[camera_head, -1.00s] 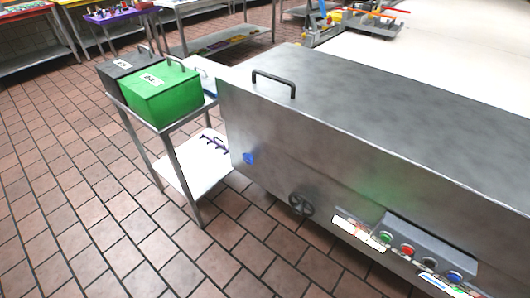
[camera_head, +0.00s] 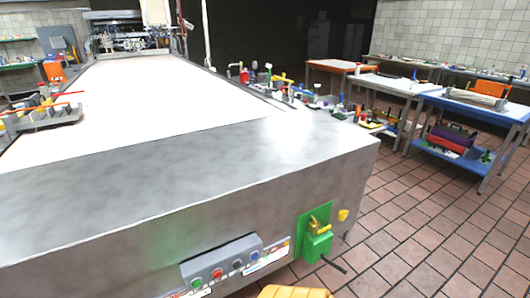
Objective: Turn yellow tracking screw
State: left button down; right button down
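A small yellow knob (camera_head: 343,215), which looks like the yellow tracking screw, sits on the front face of the steel machine (camera_head: 190,190), near its right end. Just left of it a green box with a green back plate (camera_head: 317,244) is fixed to the same face, with a yellow valve-like part (camera_head: 319,226) on it and a dark lever pointing down to the right. Neither of my grippers shows in the head view.
A grey button panel (camera_head: 221,262) is on the machine's front, left of the green box. A yellow-orange shape (camera_head: 294,291), which I cannot identify, cuts into the bottom edge. Tiled floor (camera_head: 420,240) lies open at right. A blue table (camera_head: 470,110) stands beyond it.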

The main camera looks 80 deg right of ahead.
aim_at(343, 214)
jog(key=z, duration=3.15)
jog(key=i+l+u, duration=0.25)
jog(key=i+l, duration=0.15)
jog(key=l, duration=0.2)
jog(key=i+l+u, duration=0.25)
jog(key=l, duration=0.4)
jog(key=i+l+u, duration=0.1)
jog(key=i+l, duration=0.15)
jog(key=i+l+u, duration=0.1)
jog(key=l, duration=0.4)
jog(key=i+l+u, duration=0.15)
jog(key=l, duration=0.2)
jog(key=i+l+u, duration=0.1)
jog(key=l, duration=0.3)
jog(key=i, duration=0.05)
